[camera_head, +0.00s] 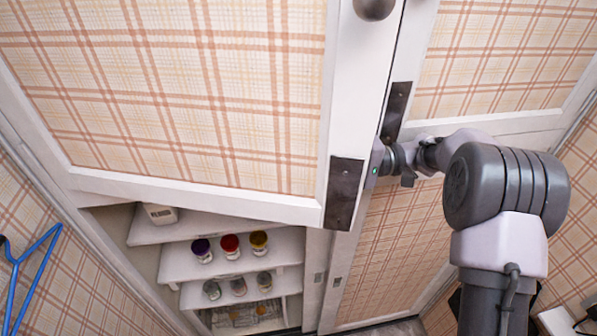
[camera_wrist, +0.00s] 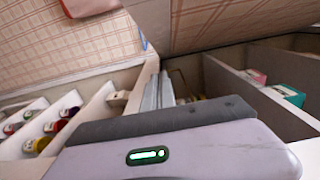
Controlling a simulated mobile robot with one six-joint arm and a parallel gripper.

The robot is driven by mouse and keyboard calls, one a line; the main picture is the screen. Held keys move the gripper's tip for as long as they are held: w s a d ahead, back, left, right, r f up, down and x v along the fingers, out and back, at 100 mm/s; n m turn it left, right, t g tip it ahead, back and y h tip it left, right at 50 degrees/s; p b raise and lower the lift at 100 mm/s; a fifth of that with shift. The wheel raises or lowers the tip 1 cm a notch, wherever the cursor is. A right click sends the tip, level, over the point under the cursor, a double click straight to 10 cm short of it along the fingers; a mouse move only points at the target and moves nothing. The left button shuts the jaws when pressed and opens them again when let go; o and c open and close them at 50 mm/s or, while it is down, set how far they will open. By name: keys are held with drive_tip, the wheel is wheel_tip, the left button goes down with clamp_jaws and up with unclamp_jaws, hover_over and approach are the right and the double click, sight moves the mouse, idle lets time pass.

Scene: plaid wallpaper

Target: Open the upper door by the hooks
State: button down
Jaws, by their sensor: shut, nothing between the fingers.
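The upper left door (camera_head: 200,85) has a plaid panel in a white frame and stands ajar, its lower edge swung out in front of the shelves. A round knob (camera_head: 374,8) and a dark plate (camera_head: 343,192) are on its right stile. My gripper (camera_head: 380,160) is shut and empty at the door's right edge, beside the dark plate; whether it touches the door cannot be told. In the wrist view my gripper's body fills the bottom and its fingertips are not clear. A blue hanger (camera_head: 38,262) hangs at the left wall; its hook is not clear.
The upper right door (camera_head: 505,60) looks closed. White shelves (camera_head: 215,255) below the left door hold several jars with coloured lids. The wrist view shows the cabinet inside, with jars at left and a teal box (camera_wrist: 288,95) at right. Dark items stand near the lower right.

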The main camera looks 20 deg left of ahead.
drive_tip(key=p+x, duration=0.2)
drive_tip(key=x, duration=0.5)
drive_tip(key=shift+s+a, duration=0.1)
